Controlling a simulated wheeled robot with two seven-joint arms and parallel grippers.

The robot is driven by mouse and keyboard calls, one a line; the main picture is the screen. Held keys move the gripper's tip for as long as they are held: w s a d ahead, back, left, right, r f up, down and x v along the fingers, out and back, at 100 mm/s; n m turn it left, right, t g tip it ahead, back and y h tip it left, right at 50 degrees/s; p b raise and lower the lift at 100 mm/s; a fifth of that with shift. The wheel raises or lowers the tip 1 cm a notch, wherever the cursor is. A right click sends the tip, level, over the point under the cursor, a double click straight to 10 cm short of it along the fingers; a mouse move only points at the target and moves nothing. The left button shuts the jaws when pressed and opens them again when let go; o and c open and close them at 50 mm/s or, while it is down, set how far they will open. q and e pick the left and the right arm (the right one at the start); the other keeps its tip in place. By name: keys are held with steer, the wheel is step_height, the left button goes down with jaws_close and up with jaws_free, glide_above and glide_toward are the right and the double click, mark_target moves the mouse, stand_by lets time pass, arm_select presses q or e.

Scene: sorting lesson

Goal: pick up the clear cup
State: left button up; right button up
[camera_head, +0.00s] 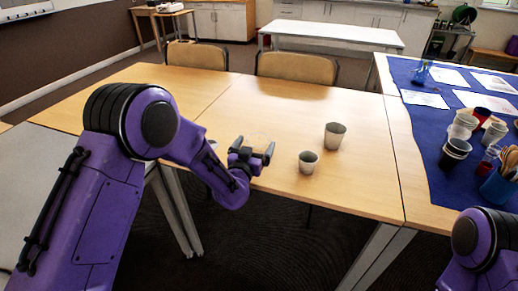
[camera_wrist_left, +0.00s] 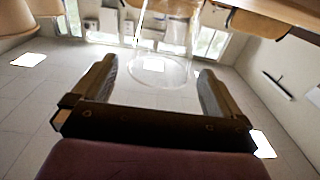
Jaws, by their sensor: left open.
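The clear cup (camera_wrist_left: 161,68) is see-through and faint. In the left wrist view its round rim shows between and just beyond the fingers of my left gripper (camera_wrist_left: 157,82). In the head view my left gripper (camera_head: 254,149) is at the near edge of the wooden table, its jaws open. A faint clear shape lies around its fingertips there, hard to make out. I cannot tell whether a finger touches the cup. Only part of my right arm shows at the lower right, and its gripper is out of view.
Two grey-white cups, a smaller one (camera_head: 308,162) and a larger one (camera_head: 334,136), stand right of my left gripper. A blue cloth (camera_head: 428,122) on the right table carries papers, stacked cups and a blue holder (camera_head: 496,190) with wooden sticks. The table's middle and left are clear.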

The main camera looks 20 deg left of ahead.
arm_select(q)
steer(key=shift+w, duration=0.5)
steer(key=shift+s, duration=0.1)
steer(key=c, duration=1.1)
